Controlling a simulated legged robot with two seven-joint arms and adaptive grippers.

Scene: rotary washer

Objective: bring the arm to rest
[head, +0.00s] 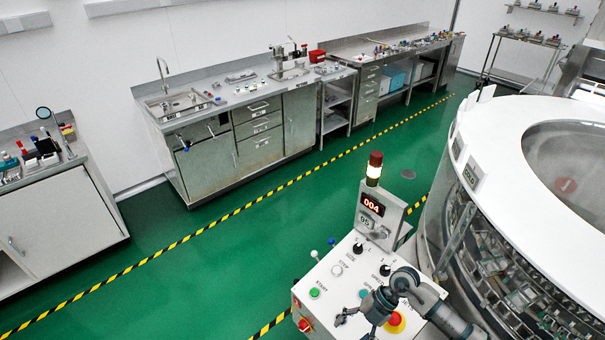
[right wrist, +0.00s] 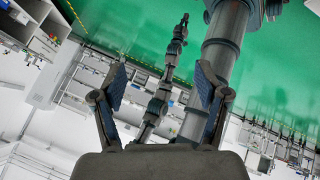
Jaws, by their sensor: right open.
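My right gripper (head: 355,324) comes in from the lower right in the head view. It hangs in front of the sloping white control panel (head: 334,290); I cannot tell whether it touches it. In the right wrist view its two fingers stand wide apart, so the gripper (right wrist: 160,78) is open, with nothing held between them. My left gripper does not show in the head view.
The panel has a green button (head: 315,293), a red button on yellow (head: 395,321), a display (head: 372,205) and a lamp (head: 374,169). A round white washer (head: 505,125) stands at right. Steel counters (head: 262,140) line the wall. Green floor (head: 200,270) lies clear.

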